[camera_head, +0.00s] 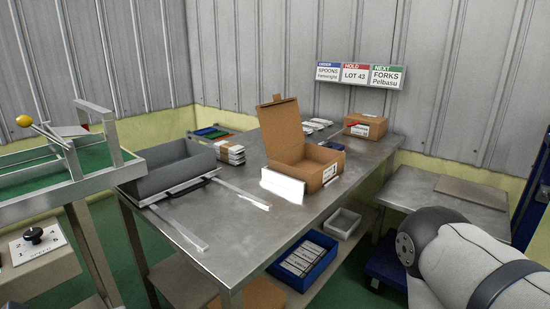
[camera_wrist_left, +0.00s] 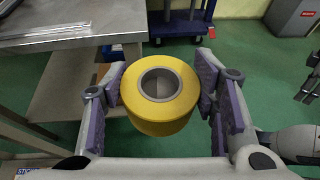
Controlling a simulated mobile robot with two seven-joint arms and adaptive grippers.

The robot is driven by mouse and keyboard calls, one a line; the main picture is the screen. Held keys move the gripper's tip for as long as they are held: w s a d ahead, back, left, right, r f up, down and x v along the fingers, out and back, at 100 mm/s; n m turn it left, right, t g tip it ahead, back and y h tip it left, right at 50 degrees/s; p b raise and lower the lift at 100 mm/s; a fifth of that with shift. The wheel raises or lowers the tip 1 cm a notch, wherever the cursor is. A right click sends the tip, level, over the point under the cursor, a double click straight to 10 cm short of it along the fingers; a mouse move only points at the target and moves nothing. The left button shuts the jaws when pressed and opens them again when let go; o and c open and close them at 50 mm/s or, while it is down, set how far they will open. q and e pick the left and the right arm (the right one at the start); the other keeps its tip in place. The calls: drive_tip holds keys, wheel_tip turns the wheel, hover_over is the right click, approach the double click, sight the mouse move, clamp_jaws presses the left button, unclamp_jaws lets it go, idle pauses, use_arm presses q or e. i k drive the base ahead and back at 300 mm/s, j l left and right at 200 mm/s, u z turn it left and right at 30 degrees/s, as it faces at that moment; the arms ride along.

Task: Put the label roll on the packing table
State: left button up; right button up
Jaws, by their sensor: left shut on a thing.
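The label roll (camera_wrist_left: 160,93) is a yellow ring with a grey core, seen in the left wrist view. My left gripper (camera_wrist_left: 160,100) is shut on it, with a purple-padded finger on each side. The roll is held above the floor, beside a metal table edge. The packing table (camera_head: 240,215) is the long metal table in the middle of the head view. Neither the roll nor my left gripper shows in the head view. Part of my right arm shows at the lower right there, but its gripper is not seen.
On the packing table stand an open cardboard box (camera_head: 295,155), a grey tray (camera_head: 170,170), stacked packs (camera_head: 230,153) and a closed carton (camera_head: 366,126). Bare metal lies at its front. A blue bin (camera_head: 303,260) sits below. A smaller metal table (camera_head: 440,200) stands at right.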

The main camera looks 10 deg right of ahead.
sight(359, 147)
drive_tip(key=i+l+z, duration=0.35)
drive_tip(key=i+l, duration=0.4)
drive_tip(key=l, duration=0.25)
drive_tip(key=i+l+z, duration=0.4)
drive_tip(key=i+l, duration=0.45)
